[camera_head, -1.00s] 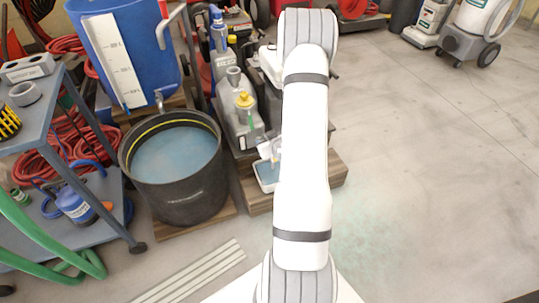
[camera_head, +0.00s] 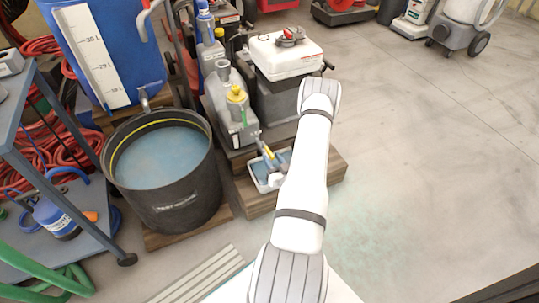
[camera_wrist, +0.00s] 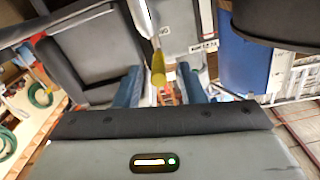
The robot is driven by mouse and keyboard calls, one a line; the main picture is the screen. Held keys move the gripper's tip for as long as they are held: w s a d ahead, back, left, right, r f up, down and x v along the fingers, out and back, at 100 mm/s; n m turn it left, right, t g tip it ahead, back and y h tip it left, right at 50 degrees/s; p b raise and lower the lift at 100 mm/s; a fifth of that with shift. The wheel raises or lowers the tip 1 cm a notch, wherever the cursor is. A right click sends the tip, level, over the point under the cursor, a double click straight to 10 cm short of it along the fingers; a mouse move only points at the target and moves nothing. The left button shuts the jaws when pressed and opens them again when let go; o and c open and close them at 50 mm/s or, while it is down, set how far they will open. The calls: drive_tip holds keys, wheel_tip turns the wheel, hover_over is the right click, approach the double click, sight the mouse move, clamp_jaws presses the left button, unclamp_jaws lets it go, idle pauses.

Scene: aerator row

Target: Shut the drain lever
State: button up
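The lever appears to be a pale metal bar with a yellow end. In the head view its yellow part (camera_head: 268,153) shows low in front of the grey containers, over a small white tray (camera_head: 258,177) with blue liquid. In the wrist view the yellow end (camera_wrist: 158,73) hangs near the gap between my fingers. My gripper (camera_wrist: 160,88) is open, with one blue finger on each side of the lever. I cannot tell whether they touch it.
A black tub (camera_head: 188,205) of bluish water and a blue drum (camera_head: 130,45) stand left. Grey bottles (camera_head: 222,90) and a white box (camera_head: 285,58) stand behind the tray. A grey cart (camera_head: 75,215) is far left. The floor (camera_head: 430,170) at right is open.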

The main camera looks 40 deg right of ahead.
sight(269, 152)
drive_tip(key=shift+b+x, duration=0.4)
drive_tip(key=shift+x, duration=1.35)
clamp_jaws()
